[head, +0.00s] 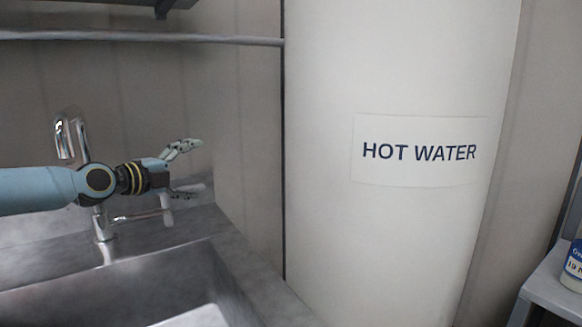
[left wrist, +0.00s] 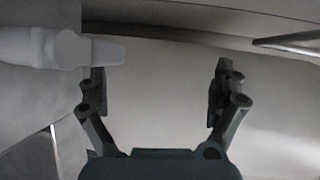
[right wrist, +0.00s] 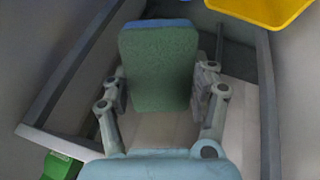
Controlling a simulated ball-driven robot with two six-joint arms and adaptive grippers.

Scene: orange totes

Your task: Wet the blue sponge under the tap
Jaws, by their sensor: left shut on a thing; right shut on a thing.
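The chrome tap (head: 101,222) stands behind the sink with its spout curving up at the left. My left gripper (head: 190,170) is in front of the wall right of the tap, fingers spread wide. In the left wrist view a pale grey handle-like part (left wrist: 75,50) overlaps the left finger; nothing shows between the fingers (left wrist: 160,88). Whether they touch is unclear. My right gripper (right wrist: 160,95), outside the head view, is shut on the blue sponge (right wrist: 160,65), whose green face is toward the camera and blue shows along its top edge.
The metal sink (head: 150,280) lies at the lower left of the head view. A large white cylinder labelled HOT WATER (head: 400,240) stands right of it. A bottle (head: 573,270) sits on a grey shelf at far right. The right wrist view shows a yellow object (right wrist: 270,10) and a green one (right wrist: 60,165).

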